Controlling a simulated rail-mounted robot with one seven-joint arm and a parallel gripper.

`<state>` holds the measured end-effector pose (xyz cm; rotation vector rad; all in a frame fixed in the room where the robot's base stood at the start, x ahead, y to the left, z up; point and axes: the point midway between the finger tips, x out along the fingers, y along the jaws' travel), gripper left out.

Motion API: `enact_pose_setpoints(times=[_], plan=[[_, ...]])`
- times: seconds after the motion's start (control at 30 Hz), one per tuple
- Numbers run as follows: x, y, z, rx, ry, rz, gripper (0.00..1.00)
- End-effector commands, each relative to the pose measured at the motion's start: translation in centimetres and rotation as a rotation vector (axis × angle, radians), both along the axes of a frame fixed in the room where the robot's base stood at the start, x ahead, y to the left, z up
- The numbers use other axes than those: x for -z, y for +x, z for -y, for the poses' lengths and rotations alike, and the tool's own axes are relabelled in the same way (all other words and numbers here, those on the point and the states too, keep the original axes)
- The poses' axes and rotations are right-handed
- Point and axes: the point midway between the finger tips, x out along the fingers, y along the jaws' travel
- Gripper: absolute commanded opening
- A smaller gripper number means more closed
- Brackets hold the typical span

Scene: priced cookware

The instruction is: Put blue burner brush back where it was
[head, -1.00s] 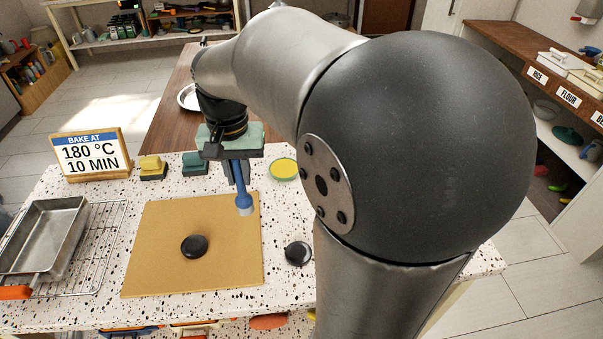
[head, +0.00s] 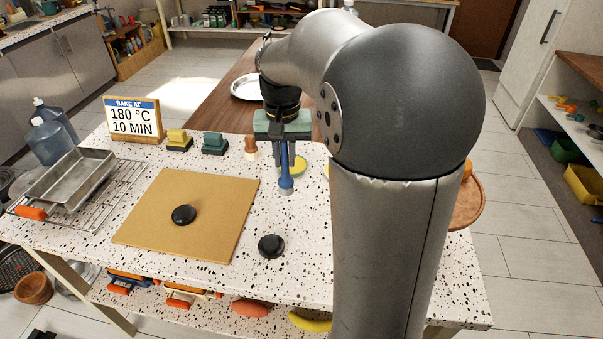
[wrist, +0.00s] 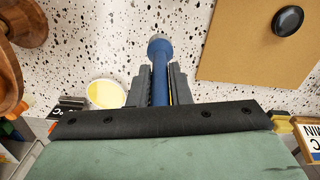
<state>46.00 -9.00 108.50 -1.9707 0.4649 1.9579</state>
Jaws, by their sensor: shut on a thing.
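The blue burner brush (head: 287,180) hangs upright in my gripper (head: 284,142), handle up and pale head down. It is over the speckled counter (head: 225,285), to the right of the tan board (head: 150,225). I cannot tell whether its head touches the counter. In the wrist view, the two dark fingers of my gripper (wrist: 161,84) close on the handle of the blue brush (wrist: 159,52) from both sides, and its head points away from the gripper.
A black round knob (head: 183,215) sits on the board, another (head: 271,246) on the counter. Yellow (head: 178,138) and teal (head: 214,143) brushes, a wooden-handled item (head: 250,147) and a yellow-green disc (head: 299,167) stand behind. A metal pan (head: 70,180) is left. Counter right of the board is partly clear.

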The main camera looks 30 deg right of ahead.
Motion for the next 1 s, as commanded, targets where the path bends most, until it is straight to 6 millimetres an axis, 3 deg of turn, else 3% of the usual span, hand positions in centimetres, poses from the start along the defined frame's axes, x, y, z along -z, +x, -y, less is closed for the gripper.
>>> enact_pose_setpoints(times=[0.2, 0.5, 0.7, 1.0], plan=[[3.8, 1.0, 3.1, 0.003, 0.000, -0.003, 0.00], [6.2, 1.7, 5.0, 0.003, 0.000, -0.003, 0.00], [8.8, 1.7, 4.8, 0.000, 0.001, -0.002, 0.00], [9.1, 1.7, 4.8, 0.000, 0.000, 0.001, 0.00]])
